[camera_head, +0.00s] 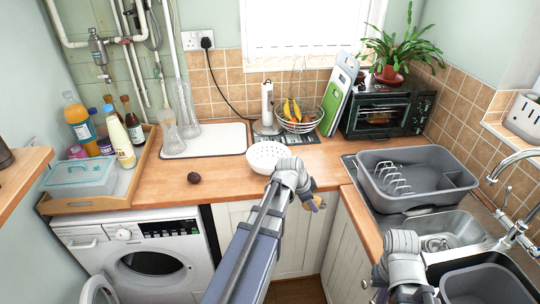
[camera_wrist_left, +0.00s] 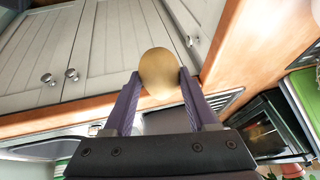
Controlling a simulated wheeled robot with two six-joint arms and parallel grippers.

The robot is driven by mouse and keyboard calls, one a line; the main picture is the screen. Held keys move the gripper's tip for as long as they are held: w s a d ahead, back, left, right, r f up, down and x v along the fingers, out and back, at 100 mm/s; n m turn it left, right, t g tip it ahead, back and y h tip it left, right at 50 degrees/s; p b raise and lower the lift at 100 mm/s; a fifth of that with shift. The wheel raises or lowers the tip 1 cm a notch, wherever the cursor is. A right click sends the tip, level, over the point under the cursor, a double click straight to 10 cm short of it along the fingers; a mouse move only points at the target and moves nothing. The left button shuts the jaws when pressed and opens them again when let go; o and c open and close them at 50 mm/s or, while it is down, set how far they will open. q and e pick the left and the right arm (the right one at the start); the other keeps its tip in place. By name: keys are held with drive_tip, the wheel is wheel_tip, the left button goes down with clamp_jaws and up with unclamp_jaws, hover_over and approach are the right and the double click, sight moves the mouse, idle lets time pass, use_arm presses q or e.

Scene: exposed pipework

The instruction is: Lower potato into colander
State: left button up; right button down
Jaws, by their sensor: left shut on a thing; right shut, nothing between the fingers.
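The white colander (camera_head: 264,158) stands on the wooden counter near its front edge, partly covered by my left wrist. My left gripper (camera_head: 314,196) is shut on the potato (camera_head: 319,203), in front of the counter and to the right of the colander. In the left wrist view the tan potato (camera_wrist_left: 158,70) sits between the two purple fingertips of the left gripper (camera_wrist_left: 158,84). My right gripper (camera_head: 408,294) is shut and empty at the bottom right, near the sink.
A dark round item (camera_head: 194,178) lies on the counter (camera_head: 222,180) to the left. A fruit bowl (camera_head: 306,125) with bananas stands behind the colander. A grey dish rack (camera_head: 415,178) and the sink (camera_head: 448,228) are to the right. The washing machine (camera_head: 150,255) has its door open.

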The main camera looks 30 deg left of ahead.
use_arm(q)
drive_tip(key=w+a+r+p, duration=0.3)
drive_tip(key=a+r, duration=0.1)
drive_tip(key=a, duration=0.3)
drive_tip(key=w+a+r+p, duration=0.4)
drive_tip(key=a, duration=0.2)
wheel_tip(320, 180, up, 2)
drive_tip(key=p, duration=0.2)
hover_over(268, 157)
drive_tip(key=s+d, duration=0.2)
drive_tip(key=s, duration=0.4)
drive_tip(key=shift+w+d, duration=0.15)
drive_tip(key=shift+d, duration=0.05)
drive_tip(key=shift+w, duration=0.15)
drive_tip(key=shift+w+d, duration=0.2)
drive_tip(key=shift+w, duration=0.05)
wheel_tip(268, 157, down, 7)
drive_tip(key=b, duration=0.6)
drive_tip(key=shift+b, duration=0.4)
drive_tip(key=shift+f+b, duration=1.85)
drive_tip(key=shift+f, duration=0.05)
idle(1.1)
